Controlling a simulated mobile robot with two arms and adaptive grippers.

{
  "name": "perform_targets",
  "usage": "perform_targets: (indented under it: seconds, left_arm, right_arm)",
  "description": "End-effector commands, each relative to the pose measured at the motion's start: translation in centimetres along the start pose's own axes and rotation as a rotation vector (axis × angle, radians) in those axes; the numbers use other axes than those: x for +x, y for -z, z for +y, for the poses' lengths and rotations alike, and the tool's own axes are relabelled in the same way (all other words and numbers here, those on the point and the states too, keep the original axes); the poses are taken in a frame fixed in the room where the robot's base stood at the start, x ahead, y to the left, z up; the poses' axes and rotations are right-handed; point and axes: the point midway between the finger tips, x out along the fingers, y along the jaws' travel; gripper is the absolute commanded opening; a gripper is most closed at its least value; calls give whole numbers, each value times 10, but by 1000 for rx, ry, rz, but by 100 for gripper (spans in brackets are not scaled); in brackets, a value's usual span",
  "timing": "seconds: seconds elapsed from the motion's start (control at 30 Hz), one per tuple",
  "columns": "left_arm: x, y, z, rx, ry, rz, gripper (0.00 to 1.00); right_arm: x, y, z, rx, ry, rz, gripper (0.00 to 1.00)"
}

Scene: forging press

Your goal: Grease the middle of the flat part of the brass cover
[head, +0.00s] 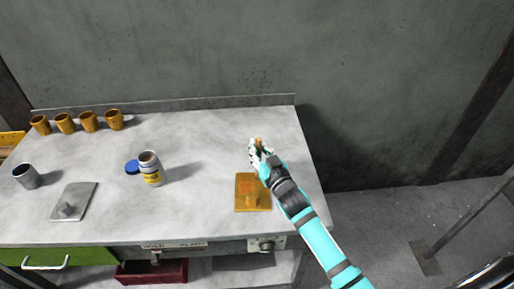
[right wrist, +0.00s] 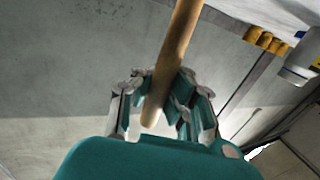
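The brass cover (head: 243,204), a yellow-brown plate with a raised part, lies on the right of the grey table. My right gripper (head: 258,151) is beyond it, near the table's right edge, and my forearm passes over its right side. The gripper is shut on a wooden handle (right wrist: 176,55), whose end also shows in the head view (head: 259,141). The handle's other end is hidden, so I cannot see any bristles. My left gripper is out of view.
A grey plate with a knob (head: 82,195) and a grey cup (head: 25,176) are at the left of the table (head: 205,140). Several brown cups (head: 89,121) line the back left. The table between jar and cover is clear. A wall stands behind.

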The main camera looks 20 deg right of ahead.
Motion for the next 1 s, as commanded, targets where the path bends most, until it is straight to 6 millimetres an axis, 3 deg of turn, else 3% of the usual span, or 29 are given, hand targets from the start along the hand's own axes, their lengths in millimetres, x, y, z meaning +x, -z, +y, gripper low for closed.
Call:
perform_targets:
  seconds: [0.43, 1.0]
  left_arm:
    - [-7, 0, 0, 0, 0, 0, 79]
    - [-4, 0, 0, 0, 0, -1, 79]
  right_arm:
    - [-8, 1, -3, 1, -1, 0, 0]
    - [8, 0, 3, 1, 0, -1, 0]
